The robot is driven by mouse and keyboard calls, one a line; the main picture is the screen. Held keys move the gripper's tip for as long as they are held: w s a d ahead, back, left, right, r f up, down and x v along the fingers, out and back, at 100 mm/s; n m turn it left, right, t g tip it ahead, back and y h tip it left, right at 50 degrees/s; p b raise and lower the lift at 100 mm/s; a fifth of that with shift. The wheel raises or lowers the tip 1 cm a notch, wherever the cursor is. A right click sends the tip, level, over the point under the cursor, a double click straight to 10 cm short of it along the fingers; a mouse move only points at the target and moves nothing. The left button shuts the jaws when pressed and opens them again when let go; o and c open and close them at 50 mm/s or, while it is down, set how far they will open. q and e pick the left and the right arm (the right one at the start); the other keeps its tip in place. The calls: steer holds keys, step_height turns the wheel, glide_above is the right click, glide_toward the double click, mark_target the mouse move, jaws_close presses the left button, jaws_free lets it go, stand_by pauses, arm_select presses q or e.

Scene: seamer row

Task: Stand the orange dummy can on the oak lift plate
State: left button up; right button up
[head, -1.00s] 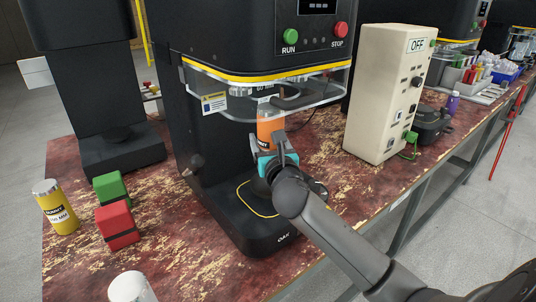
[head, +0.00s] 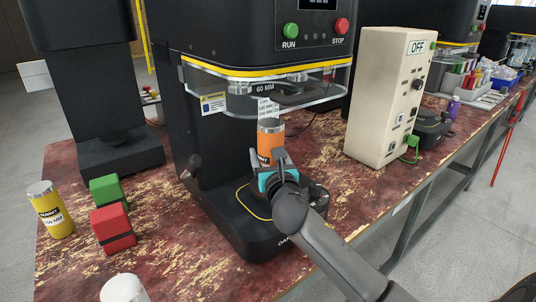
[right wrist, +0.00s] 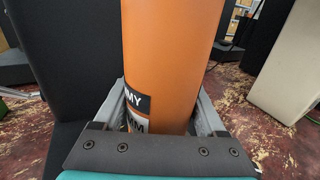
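The orange dummy can (head: 270,141) is upright in my right gripper (head: 271,160), which is shut around its lower part. In the right wrist view, the can (right wrist: 172,60) stands between the two fingers (right wrist: 165,110), its black and white label partly hidden. The can is inside the oak seamer (head: 262,238), below the clear guard and in front of the column. The lift plate is mostly hidden behind my gripper and wrist, so I cannot tell the gap between can and plate. My left gripper is not in view.
The clear guard (head: 315,93) hangs just above the can. A yellow dummy can (head: 51,212), green block (head: 108,189) and red block (head: 113,229) stand on the bench at left. A pale can (head: 124,290) is at the front. A beige switch box (head: 384,100) stands at right.

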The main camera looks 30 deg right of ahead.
steer(key=o, duration=0.4)
steer(key=shift+r, duration=0.1)
steer(key=shift+s, duration=0.15)
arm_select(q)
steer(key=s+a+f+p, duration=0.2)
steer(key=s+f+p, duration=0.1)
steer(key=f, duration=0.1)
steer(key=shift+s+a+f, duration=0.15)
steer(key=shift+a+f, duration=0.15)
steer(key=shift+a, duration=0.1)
arm_select(e)
steer(key=shift+v, duration=5.85)
